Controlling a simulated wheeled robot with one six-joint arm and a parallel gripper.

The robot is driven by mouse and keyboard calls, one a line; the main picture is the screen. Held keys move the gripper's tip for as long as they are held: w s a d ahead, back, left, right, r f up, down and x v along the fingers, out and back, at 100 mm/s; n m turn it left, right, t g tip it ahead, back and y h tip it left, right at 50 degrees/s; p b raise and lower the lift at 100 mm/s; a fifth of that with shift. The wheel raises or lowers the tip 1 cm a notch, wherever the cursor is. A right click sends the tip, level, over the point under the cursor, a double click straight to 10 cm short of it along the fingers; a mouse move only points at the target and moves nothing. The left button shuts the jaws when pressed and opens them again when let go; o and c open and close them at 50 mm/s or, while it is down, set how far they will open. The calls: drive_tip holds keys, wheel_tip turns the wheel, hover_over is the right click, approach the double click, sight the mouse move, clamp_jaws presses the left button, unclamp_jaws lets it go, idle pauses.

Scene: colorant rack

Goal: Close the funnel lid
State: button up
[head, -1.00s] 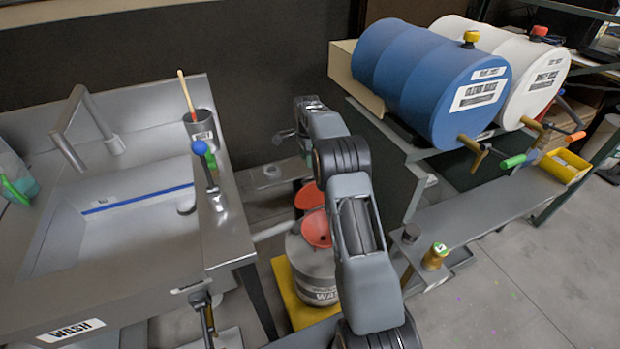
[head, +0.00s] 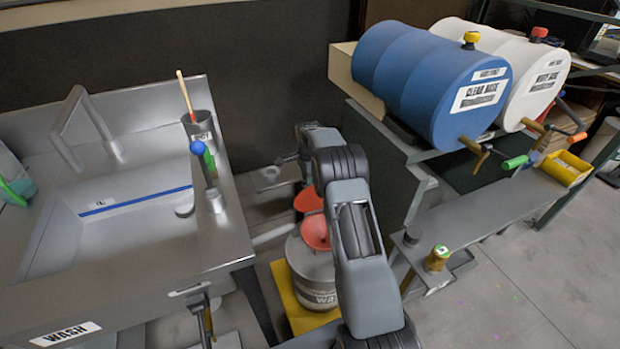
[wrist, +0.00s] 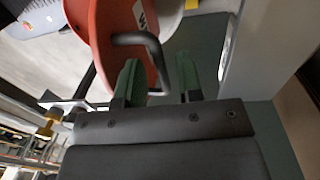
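The waste can (head: 312,268) stands on a yellow base, partly behind my arm. A red funnel (head: 316,233) sits on its top, and a red lid (head: 307,200) is raised at the funnel's far side. In the wrist view a red round part (wrist: 97,40) with a white label and a dark bent handle (wrist: 158,62) is close ahead. My gripper (wrist: 157,78) is open, its two green fingers apart. The handle's bar shows between the fingers; I cannot tell whether they touch it. In the head view my arm hides the gripper.
The wash sink (head: 130,240) is at the left, its edge holding a blue-knobbed lever (head: 198,150) and a cup (head: 201,128). Blue (head: 440,85) and white drums (head: 540,70) lie on a stand at right. A grey bench (head: 480,215) runs below them.

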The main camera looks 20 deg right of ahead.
clamp_jaws()
idle(0.4)
